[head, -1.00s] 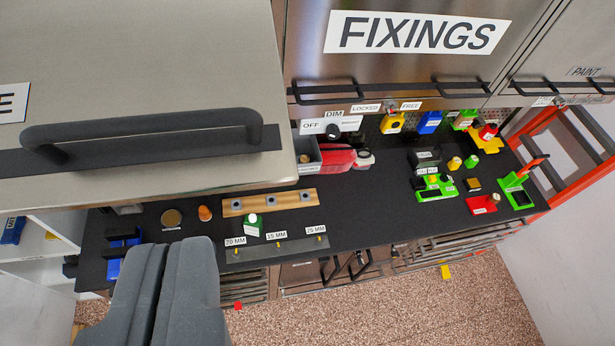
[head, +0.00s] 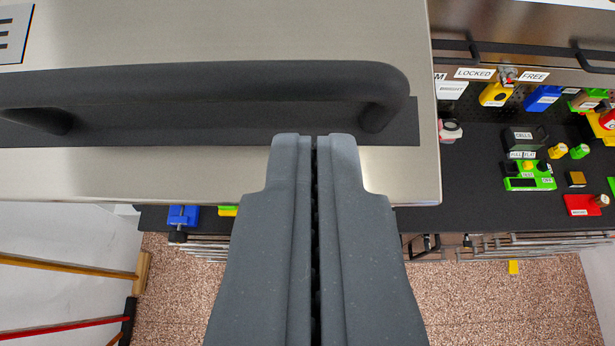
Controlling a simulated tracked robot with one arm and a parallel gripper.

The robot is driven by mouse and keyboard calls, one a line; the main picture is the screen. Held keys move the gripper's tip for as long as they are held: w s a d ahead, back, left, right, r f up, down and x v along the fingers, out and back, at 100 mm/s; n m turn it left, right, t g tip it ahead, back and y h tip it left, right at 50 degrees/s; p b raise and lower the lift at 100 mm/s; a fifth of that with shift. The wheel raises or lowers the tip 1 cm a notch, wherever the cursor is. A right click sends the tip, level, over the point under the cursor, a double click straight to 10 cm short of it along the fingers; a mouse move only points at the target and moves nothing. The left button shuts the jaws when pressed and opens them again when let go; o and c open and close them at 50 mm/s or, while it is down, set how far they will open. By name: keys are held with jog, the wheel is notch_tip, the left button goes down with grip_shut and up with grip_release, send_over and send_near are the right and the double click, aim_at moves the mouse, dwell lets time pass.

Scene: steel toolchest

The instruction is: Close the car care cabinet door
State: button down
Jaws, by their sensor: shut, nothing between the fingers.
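The car care cabinet door (head: 240,30) is a brushed steel panel filling the upper left of the head view. Only the end of its label (head: 14,33), a letter E, shows. The door stands out over the black worktop, hiding much of it. A dark grey bar handle (head: 210,82) runs along its lower part. My gripper (head: 314,140) is shut and empty. Its tips are just below the handle in the picture, near its right end, over the door's lower strip. I cannot tell whether they touch the door.
The black worktop (head: 480,210) extends to the right, with a green tester (head: 530,178), a red block (head: 582,205) and other small items. Another cabinet with a black handle (head: 455,48) is at upper right. A blue item (head: 183,215) shows below the door. Speckled floor (head: 470,300) lies below.

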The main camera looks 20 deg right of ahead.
jog(key=shift+w+d+f, duration=0.15)
jog(key=shift+w+f, duration=0.1)
jog(key=shift+f, duration=0.35)
jog(key=shift+w+d+f, duration=0.1)
jog(key=shift+w+f, duration=0.1)
jog(key=shift+f, duration=0.35)
jog(key=shift+a, duration=0.1)
